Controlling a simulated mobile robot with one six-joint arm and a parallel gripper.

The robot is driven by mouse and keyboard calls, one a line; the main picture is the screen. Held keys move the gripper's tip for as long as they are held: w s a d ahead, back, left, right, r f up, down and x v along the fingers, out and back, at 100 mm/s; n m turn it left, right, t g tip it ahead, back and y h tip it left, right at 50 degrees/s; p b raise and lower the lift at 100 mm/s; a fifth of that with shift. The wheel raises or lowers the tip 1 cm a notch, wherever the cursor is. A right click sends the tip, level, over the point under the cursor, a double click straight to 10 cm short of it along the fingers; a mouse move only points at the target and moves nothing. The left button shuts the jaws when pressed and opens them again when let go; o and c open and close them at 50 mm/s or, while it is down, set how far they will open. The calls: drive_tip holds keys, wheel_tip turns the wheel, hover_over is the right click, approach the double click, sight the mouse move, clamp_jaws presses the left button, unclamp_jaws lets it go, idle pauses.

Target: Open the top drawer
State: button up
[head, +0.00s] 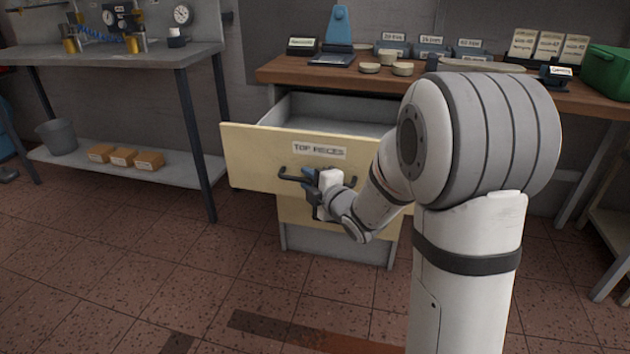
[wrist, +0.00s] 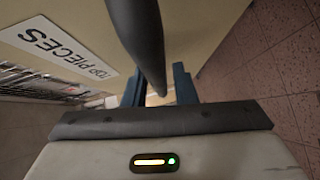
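The top drawer (head: 245,158) has a cream front with a "TOP PIECES" label (head: 319,150) and stands well pulled out, its grey inside showing empty where visible. Its dark bar handle (head: 292,177) runs across the front below the label. In the wrist view the handle (wrist: 140,40) comes down from the top to between the two blue fingers of my gripper (wrist: 159,88). The fingers stand apart with the bar between them. I cannot tell whether both press on it.
A wooden bench top (head: 285,70) above the drawer carries blue bins, cards and a green box (head: 606,72). A grey side table (head: 125,55) with a low shelf stands at the left. The tiled floor (head: 200,270) in front of the drawer is mostly clear.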

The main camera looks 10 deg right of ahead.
drive_tip(key=shift+o, duration=0.7)
drive_tip(key=shift+d, duration=0.15)
drive_tip(key=p+v, duration=0.1)
drive_tip(key=v, duration=0.6)
drive_tip(key=shift+s+d+p, duration=0.15)
drive_tip(key=shift+s+p, duration=0.2)
drive_tip(key=shift+s, duration=0.05)
